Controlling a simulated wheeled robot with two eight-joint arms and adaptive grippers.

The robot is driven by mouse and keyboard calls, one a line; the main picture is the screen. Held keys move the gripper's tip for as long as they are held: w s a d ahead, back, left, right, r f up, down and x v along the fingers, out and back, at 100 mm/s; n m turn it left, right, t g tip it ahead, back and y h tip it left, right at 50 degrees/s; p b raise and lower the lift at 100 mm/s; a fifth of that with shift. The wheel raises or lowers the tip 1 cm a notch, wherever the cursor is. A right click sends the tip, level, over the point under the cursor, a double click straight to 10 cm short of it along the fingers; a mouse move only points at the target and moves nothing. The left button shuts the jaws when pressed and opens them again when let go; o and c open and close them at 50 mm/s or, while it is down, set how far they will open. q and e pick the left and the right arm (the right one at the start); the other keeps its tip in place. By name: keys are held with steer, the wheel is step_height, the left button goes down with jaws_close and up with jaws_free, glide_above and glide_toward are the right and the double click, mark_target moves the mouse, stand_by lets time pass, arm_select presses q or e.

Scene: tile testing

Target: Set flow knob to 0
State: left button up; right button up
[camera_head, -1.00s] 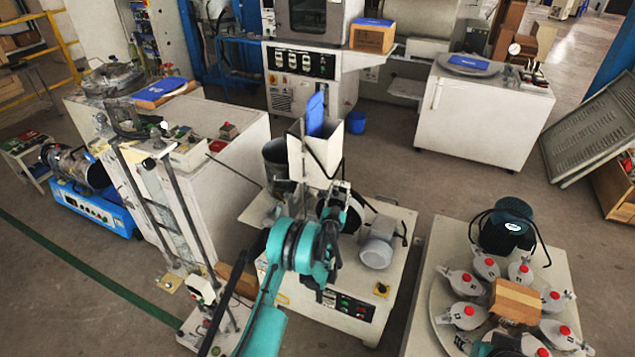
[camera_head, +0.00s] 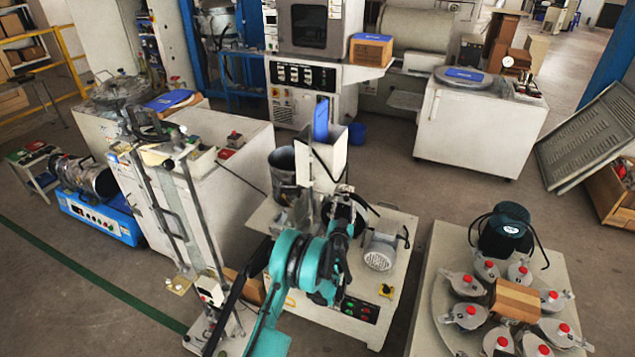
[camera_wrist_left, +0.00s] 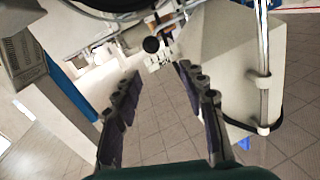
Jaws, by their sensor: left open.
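My left arm comes up from the bottom of the head view. Its dark left gripper (camera_head: 343,207) is small there, beside the pale hopper machine (camera_head: 328,158), and partly hidden by the arm. In the left wrist view my left gripper (camera_wrist_left: 158,76) shows two dark fingers apart, with nothing between them but floor. A small black round knob-like part (camera_wrist_left: 151,45) shows just beyond the fingertips, by pale fittings. I cannot tell whether it is the flow knob, and no scale or 0 mark is readable. My right gripper is not seen.
A grey motor (camera_head: 380,252) stands right of the arm on the machine base. A tall metal frame (camera_head: 190,225) stands close on the left. A round plate (camera_head: 450,335) carries several red-topped jars at the lower right. Open floor lies behind the machine.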

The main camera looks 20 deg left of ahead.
arm_select(q)
steer(key=s+a+r+n+g+y, duration=0.1)
steer(key=s+a+r+g, duration=0.1)
steer(key=s+r, duration=0.4)
steer(key=s+a+r+n+g+y, duration=0.1)
steer(key=s+r, duration=0.5)
steer(key=r, duration=0.7)
steer(key=shift+a+r+n+g, duration=0.3)
steer(key=shift+a+r+g, duration=0.15)
steer(key=shift+a, duration=0.65)
steer(key=shift+w+f, duration=0.1)
steer(key=shift+f, duration=0.05)
